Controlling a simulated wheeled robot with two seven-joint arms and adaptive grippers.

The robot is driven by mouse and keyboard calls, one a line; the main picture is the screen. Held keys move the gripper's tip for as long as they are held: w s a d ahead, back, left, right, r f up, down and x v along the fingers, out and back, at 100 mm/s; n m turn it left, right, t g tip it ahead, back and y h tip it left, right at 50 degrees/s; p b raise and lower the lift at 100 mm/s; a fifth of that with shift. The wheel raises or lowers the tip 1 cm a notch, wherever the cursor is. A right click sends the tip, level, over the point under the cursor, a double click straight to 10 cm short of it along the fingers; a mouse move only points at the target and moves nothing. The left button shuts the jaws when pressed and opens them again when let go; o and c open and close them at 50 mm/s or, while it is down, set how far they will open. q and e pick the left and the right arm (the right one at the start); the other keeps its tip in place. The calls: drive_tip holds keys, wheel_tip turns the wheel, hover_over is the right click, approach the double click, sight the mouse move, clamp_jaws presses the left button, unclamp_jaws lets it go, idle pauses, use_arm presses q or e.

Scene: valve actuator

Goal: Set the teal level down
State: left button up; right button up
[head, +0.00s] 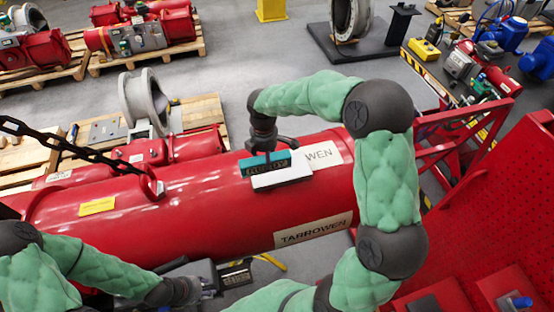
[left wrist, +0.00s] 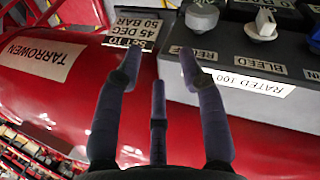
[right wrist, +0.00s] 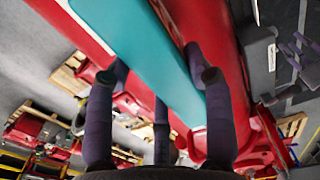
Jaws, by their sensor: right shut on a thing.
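The teal level (head: 262,164) is at the upper side of the large red cylinder (head: 190,210), in the head view. My right gripper (head: 266,148) is shut on it from above. In the right wrist view the teal level (right wrist: 150,55) runs diagonally between the fingers (right wrist: 158,85). A white block-like piece (head: 282,178) sits right in front of the level. I cannot tell whether the level touches the cylinder. My left gripper (head: 190,290) is low at the front of the cylinder. In the left wrist view its fingers (left wrist: 158,65) are spread and empty.
A grey control box (left wrist: 255,60) with knobs and labels stands beside my left gripper. A black chain (head: 70,145) reaches a lifting ring (head: 152,184) on the cylinder. A red perforated panel (head: 490,220) stands at the right. Pallets with red actuators (head: 140,35) lie behind.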

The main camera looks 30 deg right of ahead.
drive_tip(key=w+d+f, duration=0.1)
drive_tip(key=d+f, duration=0.1)
drive_tip(key=w+d+f, duration=0.1)
drive_tip(key=d+f, duration=0.1)
drive_tip(key=w+d+f, duration=0.2)
drive_tip(key=shift+d+f, duration=0.25)
drive_tip(key=shift+d, duration=0.15)
drive_tip(key=shift+w+d+f+b, duration=0.1)
drive_tip(key=shift+d+f+b, duration=0.15)
drive_tip(key=shift+f, duration=0.8)
drive_tip(key=shift+w+d+f+b, duration=0.1)
drive_tip(key=shift+f+b, duration=0.2)
drive_tip(key=shift+f, duration=0.7)
drive_tip(key=shift+s, duration=0.15)
drive_tip(key=o, duration=1.5)
drive_tip(key=shift+f, duration=0.15)
wheel_tip(320, 180, up, 12)
drive_tip(key=p, duration=0.1)
drive_tip(key=shift+r, duration=0.25)
